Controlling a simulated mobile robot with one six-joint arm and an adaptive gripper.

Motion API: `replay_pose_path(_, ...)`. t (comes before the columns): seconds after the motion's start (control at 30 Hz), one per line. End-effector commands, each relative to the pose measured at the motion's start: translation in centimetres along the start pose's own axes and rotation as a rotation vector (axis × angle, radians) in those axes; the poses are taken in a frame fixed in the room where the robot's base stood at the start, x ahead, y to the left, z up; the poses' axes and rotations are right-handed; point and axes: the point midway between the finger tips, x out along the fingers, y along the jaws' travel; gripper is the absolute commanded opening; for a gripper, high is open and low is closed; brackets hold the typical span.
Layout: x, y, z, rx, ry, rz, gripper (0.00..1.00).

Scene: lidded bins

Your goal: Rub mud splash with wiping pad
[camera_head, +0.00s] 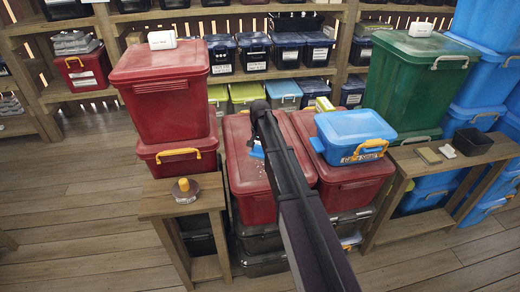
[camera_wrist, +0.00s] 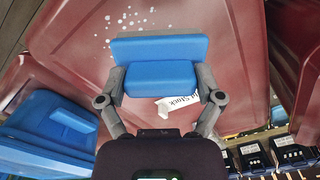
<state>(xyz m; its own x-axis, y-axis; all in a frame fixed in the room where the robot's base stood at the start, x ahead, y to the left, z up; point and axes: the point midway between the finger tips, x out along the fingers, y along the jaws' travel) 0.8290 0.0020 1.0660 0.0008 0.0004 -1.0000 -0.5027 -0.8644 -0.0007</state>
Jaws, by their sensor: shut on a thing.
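The wiping pad (camera_wrist: 160,50) is a blue block with a wider blue plate on its far side. My gripper (camera_wrist: 160,82) is shut on the block, with one finger on each side. In the head view a small part of the blue pad (camera_head: 257,153) shows beside my dark arm, which hides most of the gripper. Pale specks (camera_wrist: 128,18), seemingly the splash, lie scattered on the red bin lid (camera_head: 243,178), just beyond the pad in the wrist view. I cannot tell whether the pad touches the lid.
A blue lidded box (camera_head: 352,130) stands on the neighbouring red bin (camera_head: 342,180). Tall stacked red bins (camera_head: 160,95) rise at left, a green bin (camera_head: 415,80) at right. Low wooden stands (camera_head: 183,203) flank the bins. Shelves with small bins (camera_head: 254,52) stand behind.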

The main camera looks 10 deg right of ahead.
Motion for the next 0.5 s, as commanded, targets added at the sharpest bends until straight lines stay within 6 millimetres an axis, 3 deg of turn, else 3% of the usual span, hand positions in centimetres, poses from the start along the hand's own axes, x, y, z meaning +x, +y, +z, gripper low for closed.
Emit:
replay_pose_path(0.23,-2.1,0.0,0.0,0.000,0.000,0.000,0.47)
replay_pose_path(0.5,-2.4,0.0,0.0,0.000,0.000,0.000,0.47)
